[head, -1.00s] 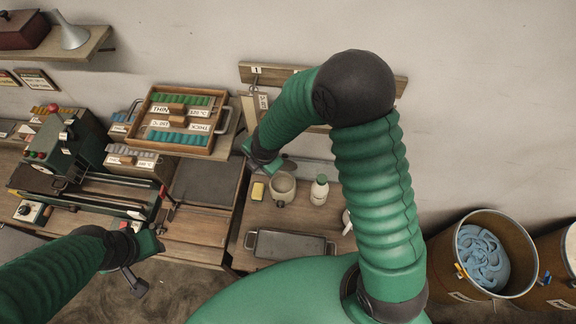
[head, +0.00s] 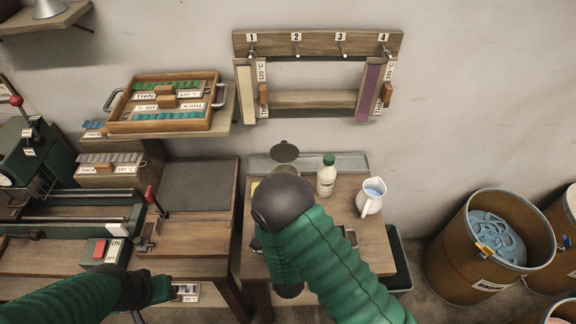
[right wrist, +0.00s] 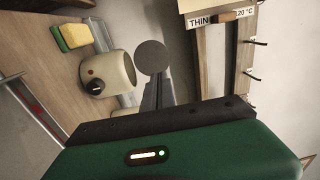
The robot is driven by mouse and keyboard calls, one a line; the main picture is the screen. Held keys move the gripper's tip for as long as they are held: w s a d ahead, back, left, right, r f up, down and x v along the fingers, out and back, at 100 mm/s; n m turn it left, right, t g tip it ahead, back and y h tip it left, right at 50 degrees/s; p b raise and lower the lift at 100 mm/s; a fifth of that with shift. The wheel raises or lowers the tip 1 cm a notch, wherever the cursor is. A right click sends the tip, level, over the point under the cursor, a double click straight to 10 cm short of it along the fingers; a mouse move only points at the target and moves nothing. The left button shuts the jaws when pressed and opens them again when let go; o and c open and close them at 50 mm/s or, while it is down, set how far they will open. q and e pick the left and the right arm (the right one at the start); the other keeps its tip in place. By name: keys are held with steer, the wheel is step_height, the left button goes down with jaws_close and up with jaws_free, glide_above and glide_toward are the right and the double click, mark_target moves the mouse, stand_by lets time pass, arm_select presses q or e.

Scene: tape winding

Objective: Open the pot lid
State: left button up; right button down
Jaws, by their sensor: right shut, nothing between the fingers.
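The cream pot (right wrist: 108,73) with a dark knob shows in the right wrist view, and my right arm hides it in the head view. The round grey lid (right wrist: 151,57) stands beside the pot's mouth, apart from its rim on the near side. The lid also shows in the head view (head: 285,151), just behind my right arm. My right gripper (right wrist: 157,92) is shut and empty, its dark fingers close to the lid; I cannot tell if they touch it. My left gripper (head: 164,289) is low at the left, and its fingers are not clear.
A white bottle with a green cap (head: 326,175) and a white jug (head: 371,197) stand right of my right arm. A yellow-green sponge (right wrist: 74,34) lies near the pot. A wooden rack (head: 316,46) hangs on the wall behind. Barrels (head: 480,245) stand at the right.

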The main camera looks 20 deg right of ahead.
mark_target(284, 149)
steer(key=p+x, duration=0.2)
steer(key=x, duration=1.1)
steer(key=shift+w+f, duration=0.1)
steer(key=shift+w, duration=0.15)
